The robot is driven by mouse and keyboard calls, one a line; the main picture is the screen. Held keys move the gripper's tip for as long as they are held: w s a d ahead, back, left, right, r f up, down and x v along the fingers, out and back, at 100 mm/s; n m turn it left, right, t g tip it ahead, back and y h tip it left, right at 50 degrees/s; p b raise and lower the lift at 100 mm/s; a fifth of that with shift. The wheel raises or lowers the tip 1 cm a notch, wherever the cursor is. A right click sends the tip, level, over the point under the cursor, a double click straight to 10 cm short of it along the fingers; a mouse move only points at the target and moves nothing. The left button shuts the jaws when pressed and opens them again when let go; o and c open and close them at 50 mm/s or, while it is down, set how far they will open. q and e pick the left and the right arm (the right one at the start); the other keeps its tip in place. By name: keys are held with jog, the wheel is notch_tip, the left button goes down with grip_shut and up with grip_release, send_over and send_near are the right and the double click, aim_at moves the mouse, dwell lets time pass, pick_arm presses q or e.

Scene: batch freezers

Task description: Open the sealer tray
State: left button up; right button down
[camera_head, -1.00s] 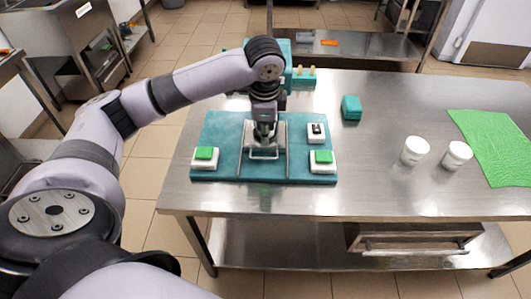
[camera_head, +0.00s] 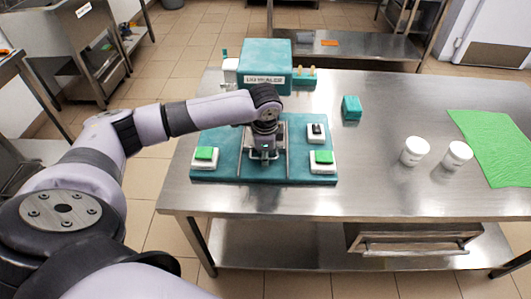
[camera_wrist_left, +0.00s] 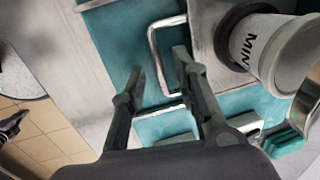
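The sealer has a teal base (camera_head: 215,131) with metal rails and a teal head box (camera_head: 266,62) behind it. The tray's metal wire handle shows in the left wrist view (camera_wrist_left: 154,45), with a white tub labelled "MIN" (camera_wrist_left: 262,40) beside it. My left gripper (camera_head: 264,156) is low over the front middle of the base, between the rails. In the left wrist view, its fingers (camera_wrist_left: 158,64) are apart, with part of the wire handle between them. They are not closed on it. In the head view, the gripper hides the handle and the tub. My right gripper is not in view.
Green buttons on white boxes sit at the base's left (camera_head: 205,154) and right (camera_head: 323,157), with a black switch (camera_head: 317,129) behind. A small teal block (camera_head: 352,108), two white tubs (camera_head: 415,151) and a green cloth (camera_head: 497,145) lie to the right on the steel table (camera_head: 385,190).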

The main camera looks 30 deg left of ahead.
pick_arm(q)
grip_shut()
dwell(0.7)
